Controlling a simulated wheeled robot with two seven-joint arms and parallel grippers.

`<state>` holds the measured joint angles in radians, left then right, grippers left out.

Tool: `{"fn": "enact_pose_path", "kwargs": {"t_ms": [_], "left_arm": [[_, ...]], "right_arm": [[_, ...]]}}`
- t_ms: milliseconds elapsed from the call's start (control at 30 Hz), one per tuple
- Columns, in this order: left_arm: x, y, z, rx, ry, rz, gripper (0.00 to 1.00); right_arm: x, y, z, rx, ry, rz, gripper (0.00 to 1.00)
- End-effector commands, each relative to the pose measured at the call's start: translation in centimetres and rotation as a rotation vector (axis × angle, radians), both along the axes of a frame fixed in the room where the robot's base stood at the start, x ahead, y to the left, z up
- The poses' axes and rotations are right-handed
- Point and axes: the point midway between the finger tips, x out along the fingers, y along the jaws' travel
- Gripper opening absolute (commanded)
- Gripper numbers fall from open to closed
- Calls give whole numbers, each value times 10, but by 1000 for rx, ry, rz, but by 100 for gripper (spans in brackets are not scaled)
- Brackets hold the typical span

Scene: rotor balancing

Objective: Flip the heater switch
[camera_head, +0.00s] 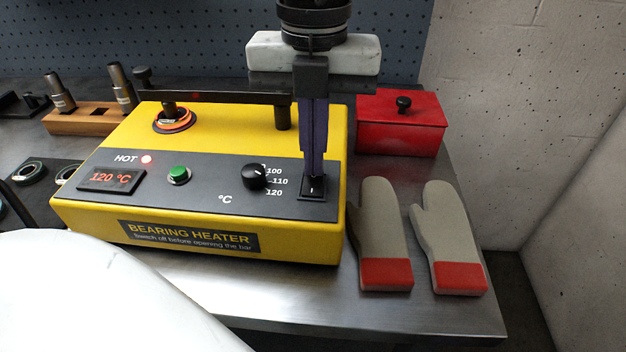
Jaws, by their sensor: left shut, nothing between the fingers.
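The yellow bearing heater (290,240) stands on the metal table. Its black rocker switch (313,190) is at the right end of the dark front panel. My left gripper (313,172) points straight down, shut and empty, with its fingertips at the back edge of the switch; I cannot tell if they touch. The fingers partly hide the switch. The black dial (254,176) and a green button (178,175) sit on the same panel. My right gripper is not in view.
A dark bar (215,97) lies across the heater's top, with an orange-rimmed ring (174,120) below its left part. A red lidded box (402,125) and two grey mitts (384,225) (450,230) lie to the right. A wooden block with metal pins (88,121) stands at back left.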

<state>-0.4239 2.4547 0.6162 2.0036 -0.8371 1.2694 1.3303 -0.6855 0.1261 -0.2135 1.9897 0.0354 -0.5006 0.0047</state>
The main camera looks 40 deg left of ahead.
Motion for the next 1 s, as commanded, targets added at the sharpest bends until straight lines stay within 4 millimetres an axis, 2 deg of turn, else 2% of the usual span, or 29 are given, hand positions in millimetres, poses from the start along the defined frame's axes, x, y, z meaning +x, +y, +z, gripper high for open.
{"fn": "enact_pose_path", "kwargs": {"t_ms": [567,1000], "left_arm": [[0,0,-5,-1,1,0,0],[0,0,28,0,-2,0,0]], "right_arm": [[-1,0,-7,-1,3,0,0],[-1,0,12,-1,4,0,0]]}}
